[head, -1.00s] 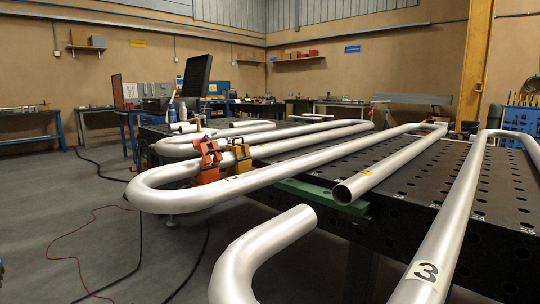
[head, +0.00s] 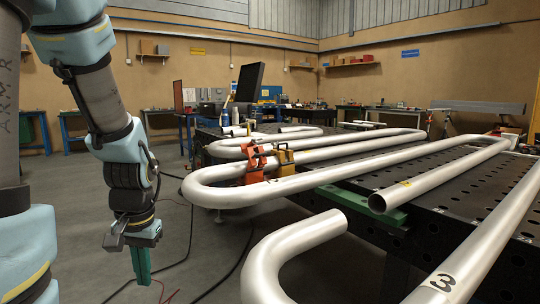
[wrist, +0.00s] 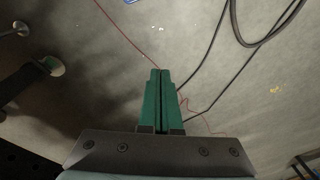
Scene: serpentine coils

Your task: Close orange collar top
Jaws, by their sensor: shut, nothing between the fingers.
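The orange collar (head: 255,163) sits on the bent silver pipe (head: 320,178) near its left bend, in the middle of the head view. Its top part looks raised, but it is too small to tell how far it is open. A yellow collar (head: 286,160) sits just right of it. My gripper (head: 141,267) hangs pointing down at the left, well apart from the collar and over the floor. In the wrist view my gripper's green fingers (wrist: 161,75) are together with nothing between them. No collar shows in the wrist view.
The black perforated table (head: 450,195) carries several long bent pipes. Dark cables (wrist: 205,85) lie on the grey floor (wrist: 110,75). The floor below my gripper is mostly clear.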

